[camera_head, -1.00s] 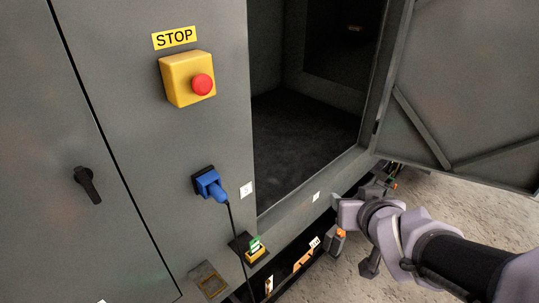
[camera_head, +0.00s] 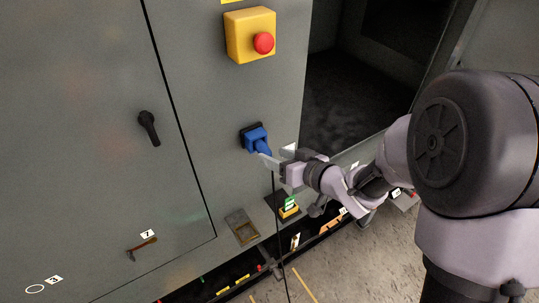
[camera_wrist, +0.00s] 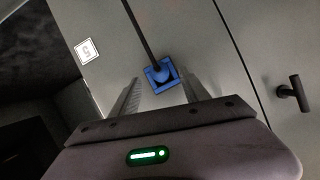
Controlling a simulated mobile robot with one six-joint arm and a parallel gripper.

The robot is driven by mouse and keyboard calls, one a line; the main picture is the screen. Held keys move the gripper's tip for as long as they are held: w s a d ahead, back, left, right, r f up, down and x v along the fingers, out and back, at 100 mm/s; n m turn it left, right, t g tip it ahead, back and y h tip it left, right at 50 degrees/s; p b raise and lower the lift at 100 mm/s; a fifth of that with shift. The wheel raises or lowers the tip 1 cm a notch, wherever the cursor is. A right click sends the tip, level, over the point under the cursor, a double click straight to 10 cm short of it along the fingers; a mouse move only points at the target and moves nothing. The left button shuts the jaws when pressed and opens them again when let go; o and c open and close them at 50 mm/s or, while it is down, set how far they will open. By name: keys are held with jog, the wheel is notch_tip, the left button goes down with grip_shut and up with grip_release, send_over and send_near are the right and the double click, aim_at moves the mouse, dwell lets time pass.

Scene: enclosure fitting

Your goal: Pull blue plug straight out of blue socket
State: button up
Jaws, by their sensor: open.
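The blue plug (camera_head: 263,146) sits in the blue socket (camera_head: 253,135) on the grey cabinet front, with a dark cable hanging down from it. My gripper (camera_head: 276,158) is at the plug from the lower right, its fingers apart. In the wrist view the plug (camera_wrist: 161,73) and the blue square rim of the socket (camera_wrist: 165,85) lie between my two open fingers (camera_wrist: 158,97), which stand on either side. I cannot tell whether a finger touches the plug.
A yellow box with a red stop button (camera_head: 264,43) is above the socket. A black door handle (camera_head: 149,128) is to the left. The cabinet's open compartment (camera_head: 350,100) is to the right. A yellow-and-green item (camera_head: 289,207) is below, near the hanging cable.

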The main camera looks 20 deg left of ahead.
aim_at(270, 154)
jog(key=x, duration=0.4)
grip_shut()
jog(key=s+d, duration=0.4)
jog(key=shift+d+b, duration=0.35)
jog(key=shift+b, duration=0.1)
dwell(0.8)
